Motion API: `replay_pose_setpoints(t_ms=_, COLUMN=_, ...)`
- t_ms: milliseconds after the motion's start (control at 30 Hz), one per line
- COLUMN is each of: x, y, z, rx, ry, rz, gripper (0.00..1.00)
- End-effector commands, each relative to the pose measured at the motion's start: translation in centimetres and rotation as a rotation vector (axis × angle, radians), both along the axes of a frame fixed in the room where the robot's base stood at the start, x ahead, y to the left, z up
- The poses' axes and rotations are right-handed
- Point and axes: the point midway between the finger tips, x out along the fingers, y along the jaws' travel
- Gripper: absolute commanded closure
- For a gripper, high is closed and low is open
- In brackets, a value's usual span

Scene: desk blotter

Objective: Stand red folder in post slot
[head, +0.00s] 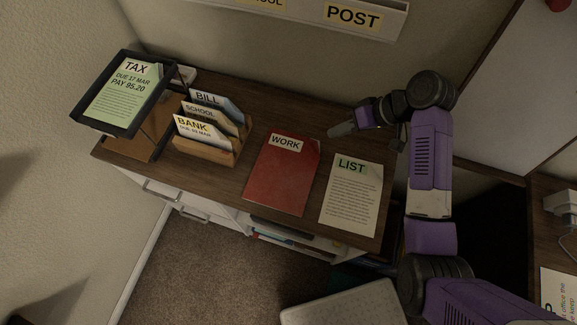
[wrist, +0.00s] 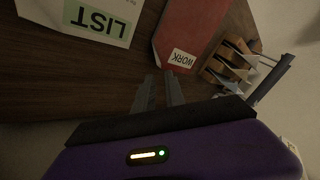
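The red folder (head: 282,185), labelled WORK, lies flat on the wooden desk, between the letter rack and the LIST sheet. It also shows at the top of the wrist view (wrist: 192,28). The post slot (head: 388,24) is part of a pale holder on the wall at the top of the head view, with a yellow POST label; its inside is hidden. My gripper (head: 335,130) is above the back of the desk, right of and behind the folder, apart from it. In the wrist view, its fingers (wrist: 158,78) stand apart with nothing between them.
The LIST sheet (head: 350,205) lies right of the folder. A wooden letter rack (head: 226,156) with BILL, SCHOOL and BANK papers stands to its left. A dark tray holding a TAX paper (head: 121,92) stands at far left. The desk behind the folder is mostly clear.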

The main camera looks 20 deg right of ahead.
Motion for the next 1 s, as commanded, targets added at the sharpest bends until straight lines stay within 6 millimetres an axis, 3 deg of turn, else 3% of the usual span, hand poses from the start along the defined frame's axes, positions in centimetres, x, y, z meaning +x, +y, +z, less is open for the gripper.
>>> replay_pose_setpoints(t_ms=367, x=0.3, y=1.7, z=-2.9, rx=-0.001, ry=0.01, rz=0.012, gripper=0.85)
replay_pose_setpoints(t_ms=633, x=0.9, y=3.4, z=-6.2, rx=-0.003, ry=0.009, rz=0.011, gripper=0.85)
replay_pose_setpoints(t_ms=967, x=1.1, y=3.8, z=-6.9, rx=-0.004, ry=0.007, rz=0.01, gripper=0.85)
replay_pose_setpoints(t_ms=1000, x=1.1, y=3.8, z=-6.8, rx=-0.004, ry=0.007, rz=0.01, gripper=0.89)
